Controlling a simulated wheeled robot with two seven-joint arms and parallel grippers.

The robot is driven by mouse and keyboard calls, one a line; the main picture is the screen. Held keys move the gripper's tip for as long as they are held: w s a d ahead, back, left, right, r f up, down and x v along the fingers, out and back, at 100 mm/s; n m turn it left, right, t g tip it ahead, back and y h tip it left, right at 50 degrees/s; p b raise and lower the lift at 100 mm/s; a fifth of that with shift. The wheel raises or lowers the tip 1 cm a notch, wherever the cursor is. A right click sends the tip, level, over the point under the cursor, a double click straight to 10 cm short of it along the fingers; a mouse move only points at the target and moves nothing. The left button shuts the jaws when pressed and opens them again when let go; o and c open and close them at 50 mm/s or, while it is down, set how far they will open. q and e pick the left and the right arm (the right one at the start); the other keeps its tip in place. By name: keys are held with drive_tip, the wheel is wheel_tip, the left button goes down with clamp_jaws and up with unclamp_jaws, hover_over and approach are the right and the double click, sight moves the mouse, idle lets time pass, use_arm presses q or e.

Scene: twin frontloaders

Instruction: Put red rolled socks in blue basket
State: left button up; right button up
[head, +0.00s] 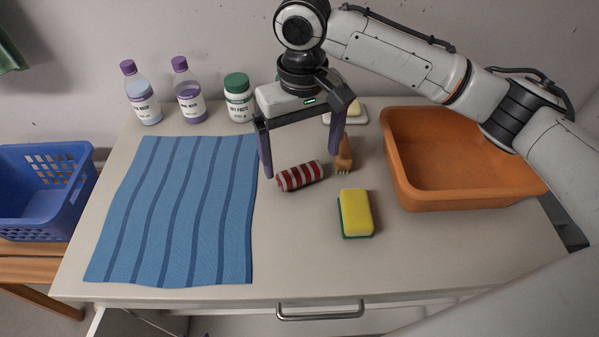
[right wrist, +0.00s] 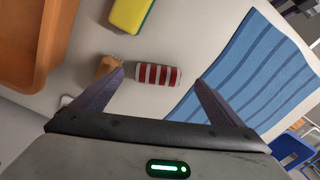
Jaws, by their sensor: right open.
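The red rolled socks (head: 299,176), banded with white, lie on the counter just right of the blue striped towel. They also show in the right wrist view (right wrist: 158,75), between and beyond the fingertips. The blue basket (head: 42,190) stands at the far left on a wooden stand, lower than the counter; a blue piece of it shows at the right edge of the right wrist view (right wrist: 290,150). My right gripper (head: 301,163) is open and empty above the socks, one finger on either side of them. My left gripper is not in view.
A wooden brush (head: 343,157) lies close right of the socks, and a yellow-green sponge (head: 356,213) in front. An orange basin (head: 455,195) stands at right. The blue striped towel (head: 175,210) covers the left counter. Purple-capped bottles (head: 189,92) and a green-lidded jar (head: 239,100) line the back.

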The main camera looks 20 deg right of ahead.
sight(303, 173)
drive_tip(key=shift+w+d+f, duration=0.1)
drive_tip(key=shift+f, duration=2.6)
drive_tip(key=c, duration=1.3)
